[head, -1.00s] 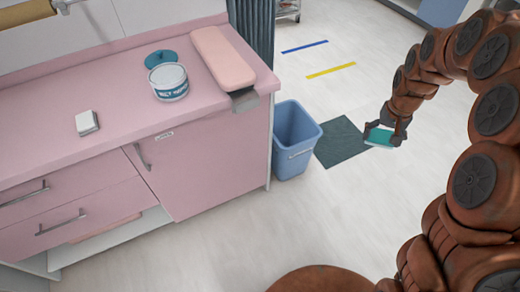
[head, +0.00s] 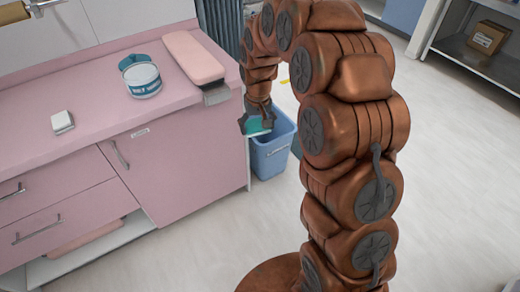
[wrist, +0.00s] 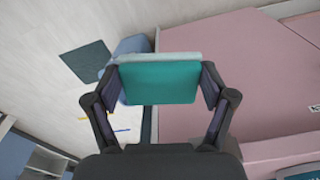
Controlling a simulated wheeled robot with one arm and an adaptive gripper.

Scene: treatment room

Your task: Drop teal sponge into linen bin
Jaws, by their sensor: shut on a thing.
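The teal sponge (head: 255,127) is held in my gripper (head: 258,121), which is shut on it. In the head view it overlaps the upper left part of the blue linen bin (head: 271,160). The bin stands on the floor beside the pink cabinet. In the wrist view the sponge (wrist: 158,84) sits between both fingers of my gripper (wrist: 158,88). The bin (wrist: 131,45) shows partly behind the sponge, towards the upper left. My arm and the sponge hide part of the bin, and I cannot tell the exact height between them.
The pink cabinet (head: 185,160) is close on the left. Its top holds a labelled tub (head: 142,82), a white block (head: 62,122) and a pink pad (head: 193,58). A dark floor mat (wrist: 86,62) lies near the bin. A shelf with a carton (head: 488,38) stands far right.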

